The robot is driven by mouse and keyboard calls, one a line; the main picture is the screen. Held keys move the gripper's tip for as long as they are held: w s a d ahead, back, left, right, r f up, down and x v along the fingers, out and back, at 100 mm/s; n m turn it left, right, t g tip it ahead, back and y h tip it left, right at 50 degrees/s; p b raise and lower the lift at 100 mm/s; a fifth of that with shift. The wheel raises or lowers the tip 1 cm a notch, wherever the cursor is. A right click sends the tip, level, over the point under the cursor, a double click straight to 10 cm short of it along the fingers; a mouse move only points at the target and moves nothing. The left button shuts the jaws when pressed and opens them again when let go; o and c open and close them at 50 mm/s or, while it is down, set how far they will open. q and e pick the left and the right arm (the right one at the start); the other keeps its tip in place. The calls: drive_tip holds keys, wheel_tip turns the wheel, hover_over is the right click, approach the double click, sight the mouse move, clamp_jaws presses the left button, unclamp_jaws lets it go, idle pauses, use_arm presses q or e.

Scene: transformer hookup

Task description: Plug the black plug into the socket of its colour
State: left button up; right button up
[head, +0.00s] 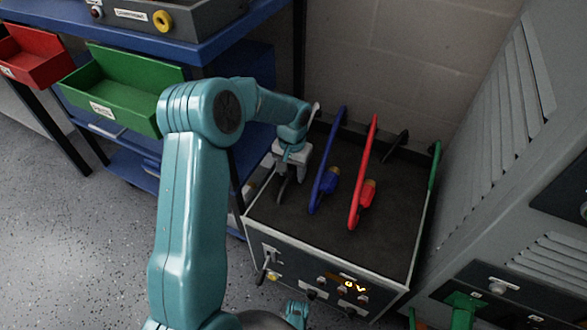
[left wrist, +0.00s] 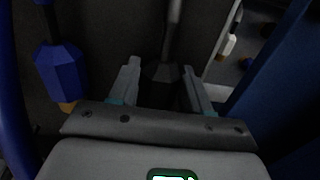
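The black plug (left wrist: 160,78) is a dark faceted body with a cable rising from it, between the two grey fingers of my left gripper (left wrist: 161,88). Any gap beside it is too dark to judge, so I cannot tell whether the fingers press on it. In the head view my left gripper (head: 290,165) is above the left edge of the transformer box (head: 330,277), by a cable loop, and mostly hides the plug. The box's front panel carries several small fittings; I cannot make out a black socket among them.
A blue cable (head: 328,155) and a red cable (head: 361,165) with plugs stand just right of my left gripper. A green cable (head: 435,163) is at the box's right edge. A blue shelf with a green bin (head: 125,88) is left; a grey cabinet (head: 490,160) is right.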

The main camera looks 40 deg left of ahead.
use_arm(q)
drive_tip(key=shift+r+p, duration=2.45)
drive_tip(key=shift+r, duration=0.65)
drive_tip(key=shift+c, duration=0.7)
